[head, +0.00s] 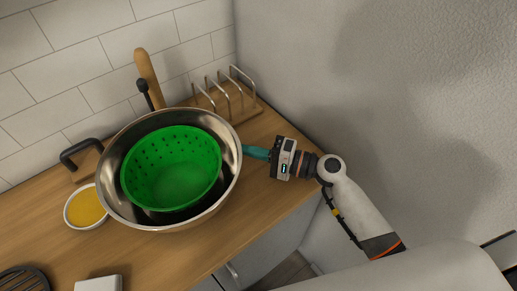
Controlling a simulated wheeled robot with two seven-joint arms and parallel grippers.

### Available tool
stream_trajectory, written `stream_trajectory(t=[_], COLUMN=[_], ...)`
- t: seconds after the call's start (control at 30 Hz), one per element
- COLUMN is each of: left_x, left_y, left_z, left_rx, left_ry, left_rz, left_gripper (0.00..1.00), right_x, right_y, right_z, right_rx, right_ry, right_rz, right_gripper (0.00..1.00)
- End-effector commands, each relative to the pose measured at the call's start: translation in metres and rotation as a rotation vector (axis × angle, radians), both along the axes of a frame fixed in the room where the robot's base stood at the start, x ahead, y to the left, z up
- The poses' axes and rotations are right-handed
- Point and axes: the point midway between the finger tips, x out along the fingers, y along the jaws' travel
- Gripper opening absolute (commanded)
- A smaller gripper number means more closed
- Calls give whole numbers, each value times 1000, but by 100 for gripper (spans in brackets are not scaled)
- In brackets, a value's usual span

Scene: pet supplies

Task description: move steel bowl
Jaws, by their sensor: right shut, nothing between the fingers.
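The large steel bowl (232,192) stands on the wooden counter, with a green perforated colander (172,168) sitting inside it. My right gripper (246,151) reaches in from the right. Its teal fingers are at the bowl's right rim and are shut with nothing seen between them. The fingertips lie close against the rim; whether they touch it I cannot tell. My left gripper is not in the picture.
A wire rack (231,95) and a wooden handle (150,78) stand behind the bowl by the tiled wall. A small bowl of yellow contents (86,207) sits at left. A black trivet (22,280) and a white box (98,284) lie in front. A grey wall (380,90) bounds the right.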

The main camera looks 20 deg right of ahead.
Motion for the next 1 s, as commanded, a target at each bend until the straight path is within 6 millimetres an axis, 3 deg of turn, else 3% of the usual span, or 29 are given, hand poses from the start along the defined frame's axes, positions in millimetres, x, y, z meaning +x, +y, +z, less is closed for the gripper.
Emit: stream_trajectory(t=[0.27,0.47,1.0], left_x=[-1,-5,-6], left_y=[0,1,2], left_z=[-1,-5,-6], left_rx=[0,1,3], left_ry=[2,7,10], left_rz=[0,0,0], left_gripper=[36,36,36], right_x=[-1,-5,-4], right_y=[2,22,24], right_z=[-1,-1,0], right_rx=[1,2,0], right_ry=[-1,-1,-1], right_rz=[0,1,0], right_gripper=[0,0,0])
